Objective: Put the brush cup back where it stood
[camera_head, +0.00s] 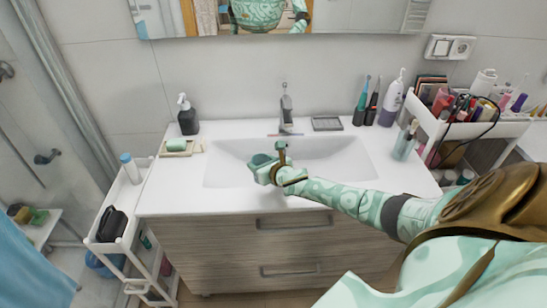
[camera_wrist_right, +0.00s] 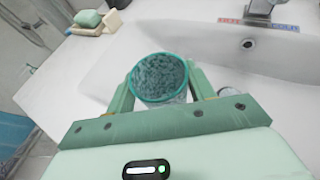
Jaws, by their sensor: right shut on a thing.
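In the head view my right gripper (camera_head: 266,166) is over the front left part of the basin, and the cup is hard to tell apart from the mint-coloured fingers. My left gripper is not in view.
The white sink (camera_head: 335,172) has a tap (camera_head: 286,108) at its back. A soap dish (camera_head: 176,148) and dark pump bottle (camera_head: 187,115) stand left. A clear tumbler (camera_head: 404,143), electric toothbrushes and a crowded cart (camera_head: 425,117) are right. The left counter front is bare.

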